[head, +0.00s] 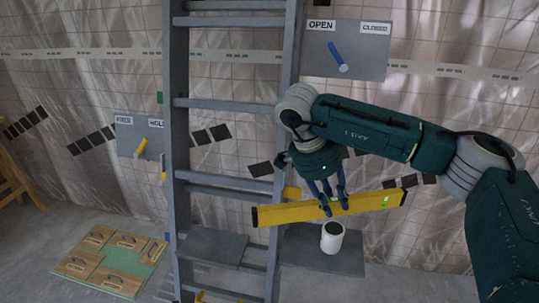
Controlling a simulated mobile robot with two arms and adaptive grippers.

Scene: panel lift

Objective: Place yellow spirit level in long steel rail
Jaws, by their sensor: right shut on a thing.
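The yellow spirit level (290,213) is a long bar with dark end caps and green vials. It is held nearly level, its right end a little higher, in front of the right side of a grey ladder-like steel frame. My right gripper (335,206) points down and is shut on the spirit level near its middle. I cannot tell for sure which part is the long steel rail; the frame has tall steel uprights (177,130) and crossbars. My left gripper is not in view.
A white cup-like container (332,237) stands on a grey plate (345,260) below the level. A panel with a blue handle (338,56) and a panel with a yellow handle (141,148) are behind. A green board with wooden blocks (112,262) lies at lower left.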

